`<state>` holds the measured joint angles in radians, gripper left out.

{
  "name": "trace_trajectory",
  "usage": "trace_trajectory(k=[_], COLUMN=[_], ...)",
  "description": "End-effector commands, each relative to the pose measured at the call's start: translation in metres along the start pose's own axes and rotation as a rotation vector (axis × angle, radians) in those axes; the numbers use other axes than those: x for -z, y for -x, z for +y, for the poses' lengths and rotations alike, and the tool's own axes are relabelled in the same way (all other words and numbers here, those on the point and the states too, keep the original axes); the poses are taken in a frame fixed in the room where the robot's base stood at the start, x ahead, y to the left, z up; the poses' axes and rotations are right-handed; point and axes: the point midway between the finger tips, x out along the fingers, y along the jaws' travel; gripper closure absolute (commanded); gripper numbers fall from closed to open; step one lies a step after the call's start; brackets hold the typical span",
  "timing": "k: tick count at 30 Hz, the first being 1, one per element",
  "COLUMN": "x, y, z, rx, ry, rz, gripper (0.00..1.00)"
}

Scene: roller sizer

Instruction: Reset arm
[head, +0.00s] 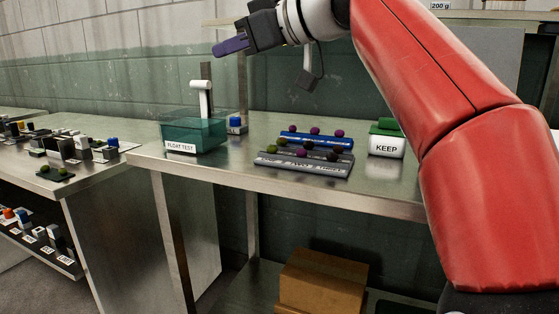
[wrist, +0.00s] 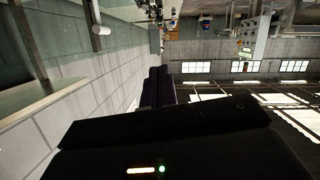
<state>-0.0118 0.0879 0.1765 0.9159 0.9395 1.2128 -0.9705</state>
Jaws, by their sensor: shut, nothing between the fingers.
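My gripper (head: 231,46) is raised high above the left part of the steel table in the head view, pointing left. Its purple-dark fingers are together with nothing between them. In the wrist view the dark fingers (wrist: 157,87) also lie side by side. My red arm reaches in from the right of the head view. The gripper touches nothing and hangs apart from everything on the table.
The steel table (head: 390,194) bears a teal float test tank (head: 180,134), a blue-capped item (head: 235,124), blue (head: 318,139) and grey (head: 290,163) trays with several small balls, and a KEEP bin (head: 387,148). A cardboard box (head: 322,283) stands below. A cluttered side bench (head: 40,185) is left.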

Motion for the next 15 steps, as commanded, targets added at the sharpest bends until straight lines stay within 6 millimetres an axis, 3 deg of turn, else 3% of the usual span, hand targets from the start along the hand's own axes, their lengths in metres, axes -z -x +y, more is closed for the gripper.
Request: trace_trajectory(k=[8,15], x=[-0.036,-0.095], y=[0.004,0.019], z=[-0.003,-0.012], rx=[-0.067,-0.177], ry=[-0.107,-0.259], rz=[-0.105,-0.249], gripper=[1.00,1.00])
